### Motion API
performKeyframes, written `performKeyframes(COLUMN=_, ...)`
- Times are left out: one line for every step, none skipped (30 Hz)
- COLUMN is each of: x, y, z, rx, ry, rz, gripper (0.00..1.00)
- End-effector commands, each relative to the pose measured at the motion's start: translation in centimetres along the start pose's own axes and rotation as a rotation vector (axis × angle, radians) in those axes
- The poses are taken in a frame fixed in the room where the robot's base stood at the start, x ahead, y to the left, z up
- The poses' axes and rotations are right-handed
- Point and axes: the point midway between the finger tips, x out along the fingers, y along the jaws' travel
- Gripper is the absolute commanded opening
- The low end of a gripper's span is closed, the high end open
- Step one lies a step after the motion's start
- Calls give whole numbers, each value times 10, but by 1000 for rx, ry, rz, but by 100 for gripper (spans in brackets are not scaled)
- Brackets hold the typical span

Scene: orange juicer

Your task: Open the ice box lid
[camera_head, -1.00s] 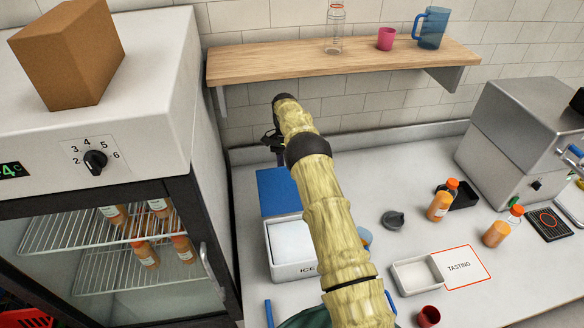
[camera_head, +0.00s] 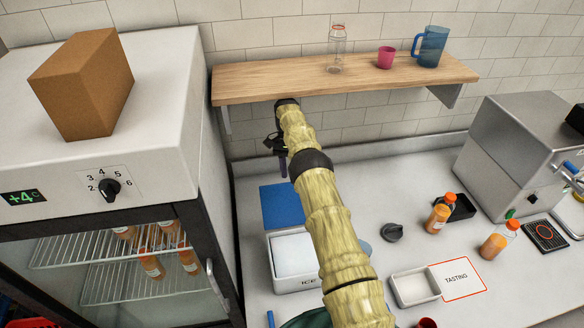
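My gripper (camera_head: 281,153) is small and dark at the far end of my arm, beyond the blue lid and under the wooden shelf. It appears apart from the lid. Its fingers are too small and partly hidden to tell open from shut.
A wooden shelf (camera_head: 285,84) with a glass bottle, pink cup and blue jug is close to my arm's end. A white fridge (camera_head: 160,90) stands left.

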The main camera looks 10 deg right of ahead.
Motion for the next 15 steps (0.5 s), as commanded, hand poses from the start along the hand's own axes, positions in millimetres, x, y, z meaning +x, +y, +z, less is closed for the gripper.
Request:
performKeyframes(x=-37, y=3, z=5, rx=-4, ry=39, rz=-37, gripper=50)
performKeyframes(x=-39, y=3, z=6, rx=-5, ry=39, rz=-37, gripper=50)
performKeyframes(x=-40, y=3, z=6, rx=-5, ry=40, rz=-37, gripper=50)
performKeyframes(x=-41, y=3, z=6, rx=-5, ry=40, rz=-37, gripper=50)
performKeyframes(x=-42, y=3, z=7, rx=-5, ry=40, rz=-37, gripper=50)
performKeyframes(x=-43, y=3, z=7, rx=-5, ry=40, rz=-37, gripper=50)
performKeyframes(x=-44, y=4, z=7, rx=-6, ry=40, rz=-37, gripper=50)
performKeyframes(x=-44, y=4, z=7, rx=-5, ry=40, rz=-37, gripper=50)
performKeyframes(x=-44, y=4, z=7, rx=-6, ry=40, rz=-37, gripper=50)
performKeyframes(x=-44, y=4, z=7, rx=-5, ry=40, rz=-37, gripper=50)
performKeyframes(x=-44, y=4, z=7, rx=-5, ry=40, rz=-37, gripper=50)
performKeyframes(x=-44, y=4, z=7, rx=-5, ry=40, rz=-37, gripper=50)
performKeyframes(x=-44, y=4, z=7, rx=-5, ry=40, rz=-37, gripper=50)
performKeyframes(x=-44, y=4, z=7, rx=-5, ry=40, rz=-37, gripper=50)
performKeyframes(x=-44, y=4, z=7, rx=-5, ry=40, rz=-37, gripper=50)
